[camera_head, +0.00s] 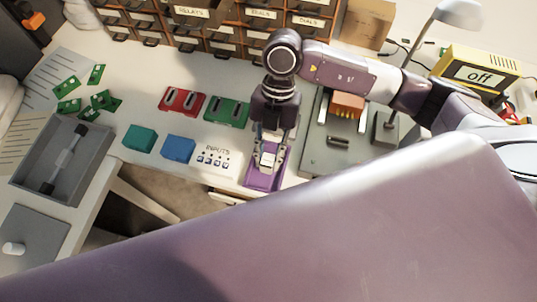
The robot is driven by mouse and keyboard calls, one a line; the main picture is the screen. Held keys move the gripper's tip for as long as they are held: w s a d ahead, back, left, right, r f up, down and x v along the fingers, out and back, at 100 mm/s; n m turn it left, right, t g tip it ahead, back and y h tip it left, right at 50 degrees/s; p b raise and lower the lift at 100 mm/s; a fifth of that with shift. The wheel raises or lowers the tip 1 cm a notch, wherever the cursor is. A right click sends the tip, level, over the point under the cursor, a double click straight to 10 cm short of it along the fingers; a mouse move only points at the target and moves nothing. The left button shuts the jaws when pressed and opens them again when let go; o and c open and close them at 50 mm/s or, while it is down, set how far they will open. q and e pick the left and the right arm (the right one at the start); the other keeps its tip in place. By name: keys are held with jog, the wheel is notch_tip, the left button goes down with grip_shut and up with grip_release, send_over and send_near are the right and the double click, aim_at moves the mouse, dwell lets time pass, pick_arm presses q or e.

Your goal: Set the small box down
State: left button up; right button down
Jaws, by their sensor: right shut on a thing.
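My right gripper (267,150) points down at the middle of the desk, near its front edge. It is shut on what looks like a small pale box (268,160), partly hidden by the fingers. Directly below or around it is a purple tray-like thing (262,182). I cannot tell whether the small box touches the purple thing. My left gripper is not in view.
A grey machine plate (318,160) is close on the right. Drawers (190,28) line the back.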

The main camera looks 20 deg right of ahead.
jog(key=shift+f, duration=0.3)
jog(key=c, duration=2)
grip_release()
jog(key=shift+r, duration=0.15)
jog(key=b+v, duration=0.1)
jog(key=v, duration=1.1)
